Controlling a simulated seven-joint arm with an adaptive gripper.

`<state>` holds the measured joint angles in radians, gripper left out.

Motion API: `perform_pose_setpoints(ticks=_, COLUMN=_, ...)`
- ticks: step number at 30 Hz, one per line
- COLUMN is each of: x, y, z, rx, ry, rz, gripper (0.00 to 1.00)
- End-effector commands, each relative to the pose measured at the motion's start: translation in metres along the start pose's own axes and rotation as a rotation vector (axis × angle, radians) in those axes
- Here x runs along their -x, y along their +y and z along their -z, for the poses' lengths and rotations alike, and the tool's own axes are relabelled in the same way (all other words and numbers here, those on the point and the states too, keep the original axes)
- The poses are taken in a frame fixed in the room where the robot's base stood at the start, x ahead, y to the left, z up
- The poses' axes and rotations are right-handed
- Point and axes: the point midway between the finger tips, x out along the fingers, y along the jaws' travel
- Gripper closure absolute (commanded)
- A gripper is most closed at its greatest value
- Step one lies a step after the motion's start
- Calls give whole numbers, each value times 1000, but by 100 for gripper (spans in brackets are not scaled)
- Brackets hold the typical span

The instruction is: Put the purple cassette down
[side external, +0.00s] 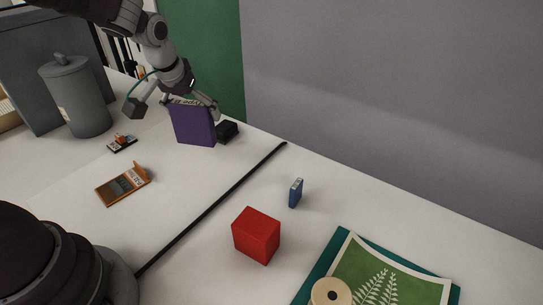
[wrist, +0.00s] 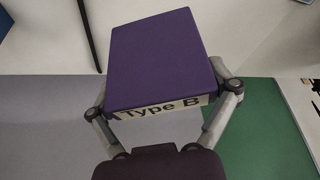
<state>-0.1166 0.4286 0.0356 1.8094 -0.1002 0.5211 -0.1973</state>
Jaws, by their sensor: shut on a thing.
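The purple cassette (side external: 194,126) is a box with a pale label strip. It stands on edge at the far side of the white table in the side external view. In the wrist view the purple cassette (wrist: 160,60) fills the upper middle, with its "Type B" label facing the camera. My gripper (side external: 176,108) is shut on it, one finger on either side. The gripper also shows in the wrist view (wrist: 164,88). I cannot tell whether the cassette's lower edge touches the table.
A small black block (side external: 228,131) is close to the cassette's right. A grey lidded canister (side external: 76,98) and an orange case (side external: 122,185) are to the left. A black strip (side external: 215,207) crosses the table; a red box (side external: 256,236) and small blue box (side external: 296,192) lie beyond it.

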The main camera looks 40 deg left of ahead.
Motion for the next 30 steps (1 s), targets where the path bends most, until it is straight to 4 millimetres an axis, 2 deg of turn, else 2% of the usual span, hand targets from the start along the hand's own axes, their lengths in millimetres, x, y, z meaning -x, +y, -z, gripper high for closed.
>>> perform_pose_setpoints(ticks=1, x=-1, y=-22, z=-10, rx=59, ry=-2, rz=25, gripper=54)
perform_pose_setpoints(ticks=3, x=-2, y=-50, z=-26, rx=143, ry=0, rz=60, gripper=54)
perform_pose_setpoints(ticks=6, x=0, y=-82, z=-52, rx=248, ry=2, rz=102, gripper=54)
perform_pose_setpoints(ticks=9, x=1, y=-99, z=-70, rx=316, ry=4, rz=129, gripper=54)
perform_pose_setpoints(ticks=12, x=0, y=-107, z=-75, rx=346, ry=5, rz=142, gripper=54)
perform_pose_setpoints(ticks=14, x=-5, y=-110, z=-67, rx=351, ry=5, rz=144, gripper=54)
perform_pose_setpoints(ticks=24, x=-48, y=-125, z=11, rx=348, ry=3, rz=144, gripper=54)
perform_pose_setpoints(ticks=30, x=-66, y=-131, z=44, rx=347, ry=1, rz=143, gripper=54)
